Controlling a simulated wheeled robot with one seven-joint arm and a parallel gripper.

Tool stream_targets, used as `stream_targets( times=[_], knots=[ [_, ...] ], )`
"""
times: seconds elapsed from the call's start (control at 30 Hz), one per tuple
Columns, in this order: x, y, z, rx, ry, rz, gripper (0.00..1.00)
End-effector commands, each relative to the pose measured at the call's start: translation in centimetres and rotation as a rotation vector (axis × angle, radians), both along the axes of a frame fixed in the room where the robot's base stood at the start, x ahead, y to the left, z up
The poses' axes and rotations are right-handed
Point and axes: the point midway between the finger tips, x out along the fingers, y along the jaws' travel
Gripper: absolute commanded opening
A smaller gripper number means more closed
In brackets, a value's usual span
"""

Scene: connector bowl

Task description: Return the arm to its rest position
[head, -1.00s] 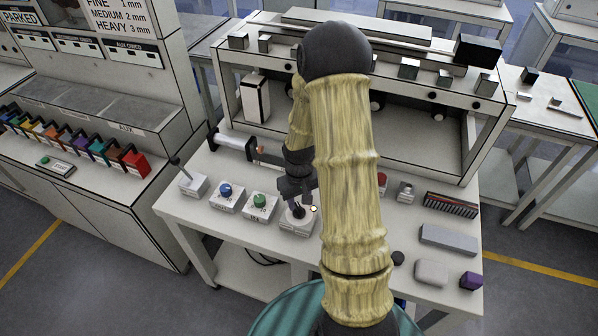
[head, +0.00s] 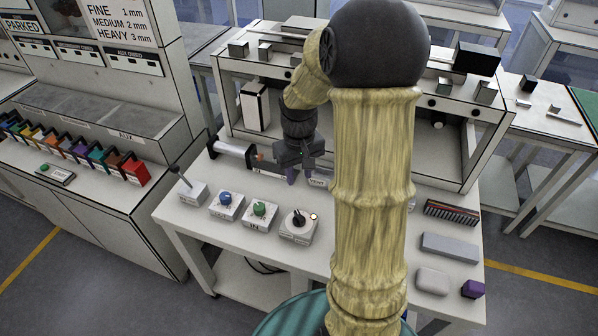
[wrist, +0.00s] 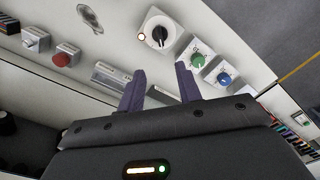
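My gripper (head: 301,180) hangs above the white workbench, in front of the shelf unit and behind the row of control boxes. In the wrist view its two purple fingertips (wrist: 158,84) stand apart with nothing between them, so it is open and empty. My bamboo-patterned arm covers the right middle of the bench in the head view. A white box with a black rotary knob (head: 298,222) sits in front of my gripper, with a small orange lamp lit beside the knob. It also shows in the wrist view (wrist: 160,33), apart from the fingers.
Left of the knob box stand a green-knob box (head: 259,212), a blue-knob box (head: 226,202) and a lever box (head: 187,190). A grey block (head: 449,247), a white rounded block (head: 432,281) and a purple block (head: 472,289) lie at right. The shelf unit (head: 462,105) rises behind.

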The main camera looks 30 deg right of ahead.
Motion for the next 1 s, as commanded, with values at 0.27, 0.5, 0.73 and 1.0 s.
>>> stream_targets(
  times=[0.27,0.5,0.73,1.0],
  knots=[
    [0.0,0.0,0.0,0.0,0.0,0.0,0.35],
    [-0.5,0.7,0.1,-0.005,-0.009,0.003,0.35],
    [-4.5,5.3,1.0,-0.022,-0.099,0.012,0.35],
    [-10.2,9.1,1.2,-0.002,-0.22,-0.007,0.35]
  ],
)
